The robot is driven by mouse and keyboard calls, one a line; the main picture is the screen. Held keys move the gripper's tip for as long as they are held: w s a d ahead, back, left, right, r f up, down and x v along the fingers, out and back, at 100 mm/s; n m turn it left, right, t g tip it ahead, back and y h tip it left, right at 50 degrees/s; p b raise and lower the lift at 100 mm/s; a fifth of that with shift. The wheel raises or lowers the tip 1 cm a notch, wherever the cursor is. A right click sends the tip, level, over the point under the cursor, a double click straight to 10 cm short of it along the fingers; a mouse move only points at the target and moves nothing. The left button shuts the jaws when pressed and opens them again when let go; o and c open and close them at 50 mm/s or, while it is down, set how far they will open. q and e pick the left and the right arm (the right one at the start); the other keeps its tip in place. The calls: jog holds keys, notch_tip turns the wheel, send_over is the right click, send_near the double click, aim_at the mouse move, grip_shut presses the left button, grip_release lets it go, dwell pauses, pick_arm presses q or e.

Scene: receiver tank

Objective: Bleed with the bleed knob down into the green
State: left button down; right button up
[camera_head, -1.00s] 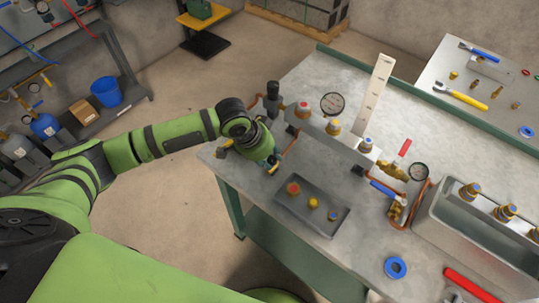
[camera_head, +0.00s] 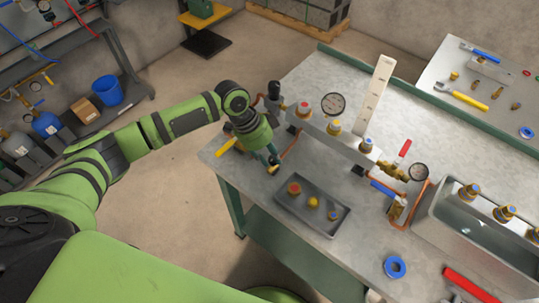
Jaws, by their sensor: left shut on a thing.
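My left gripper (camera_head: 269,160) is over the left end of the metal bench, pointing down, its fingers shut on a small brass-coloured piece (camera_head: 272,170) that appears to be the bleed knob. The fingers and wrist hide most of it. The needles and any green band are too small to read. My right gripper is not in view.
A yellow handle (camera_head: 228,146) sticks out left of my wrist. A dark tray (camera_head: 313,214) with red, yellow and blue-marked fittings lies in front of the manifold. A red-handled valve (camera_head: 402,152), a copper pipe and a metal bin (camera_head: 480,235) are to the right.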

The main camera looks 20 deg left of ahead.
pick_arm(q)
jog(key=shift+w+d+r+m, duration=0.1)
jog(key=shift+w+r+m, duration=0.1)
jog(key=shift+m, duration=0.1)
jog(key=c, duration=1)
grip_release()
jog(key=shift+f, duration=0.1)
jog(key=v, duration=1.2)
jog(key=shift+w+d, duration=0.1)
